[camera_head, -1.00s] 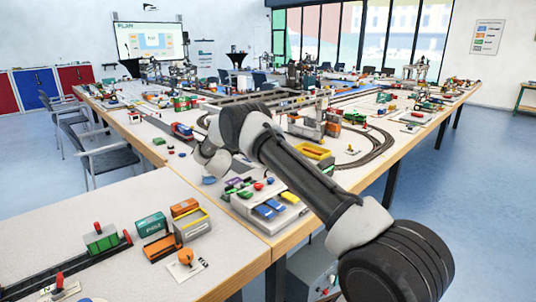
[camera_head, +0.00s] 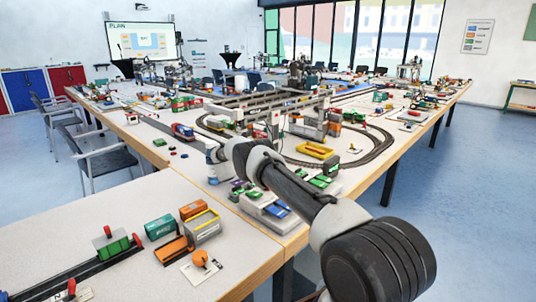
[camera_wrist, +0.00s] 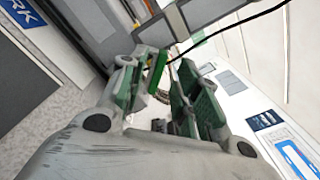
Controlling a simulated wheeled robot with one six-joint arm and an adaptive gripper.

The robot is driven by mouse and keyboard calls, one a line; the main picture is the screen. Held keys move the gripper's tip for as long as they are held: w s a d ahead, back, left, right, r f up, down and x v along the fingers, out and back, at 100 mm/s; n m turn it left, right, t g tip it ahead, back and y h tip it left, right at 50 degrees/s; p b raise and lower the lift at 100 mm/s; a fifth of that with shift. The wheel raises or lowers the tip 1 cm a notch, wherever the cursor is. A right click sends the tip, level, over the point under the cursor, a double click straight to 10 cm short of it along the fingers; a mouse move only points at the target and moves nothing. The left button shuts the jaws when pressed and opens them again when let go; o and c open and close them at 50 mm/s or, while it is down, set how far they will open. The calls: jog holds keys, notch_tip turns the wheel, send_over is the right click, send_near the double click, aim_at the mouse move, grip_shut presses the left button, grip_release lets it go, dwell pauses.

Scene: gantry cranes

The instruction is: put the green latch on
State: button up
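In the wrist view my gripper (camera_wrist: 168,85) shows two grey fingers with green ribbed pads, set apart with a gap between them. A bright green piece (camera_wrist: 155,71), perhaps the green latch, stands near the left fingertip, by a grey beam (camera_wrist: 190,22). I cannot tell whether it touches the finger. A thin green strip (camera_wrist: 203,39) lies along the beam's edge, and a black cable passes close to the fingertips. In the head view my gripper is hidden behind my arm. The gantry cranes (camera_head: 275,108) stand on the table beyond it.
The long table (camera_head: 235,190) holds model tracks, a yellow tray (camera_head: 315,150), and a button box (camera_head: 268,205) beside my arm. A green container (camera_head: 160,227) and an orange wagon (camera_head: 174,249) are at the near left. Chairs (camera_head: 92,150) stand left; floor is open at right.

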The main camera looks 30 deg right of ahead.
aim_at(272, 134)
jog(key=shift+x, duration=1.75)
grip_shut()
jog(key=shift+w+a+f+n, duration=0.1)
jog(key=shift+w+f+n, duration=0.15)
jog(key=shift+n, duration=0.55)
jog(key=shift+w+a+f+n, duration=0.1)
jog(key=shift+w+f+n, duration=0.15)
jog(key=shift+n, duration=0.55)
jog(key=shift+w+a+f+n, duration=0.1)
jog(key=shift+w+f+n, duration=0.15)
jog(key=shift+n, duration=0.55)
grip_release()
jog(key=shift+r, duration=0.15)
notch_tip(272, 134, up, 10)
jog(key=shift+f, duration=0.1)
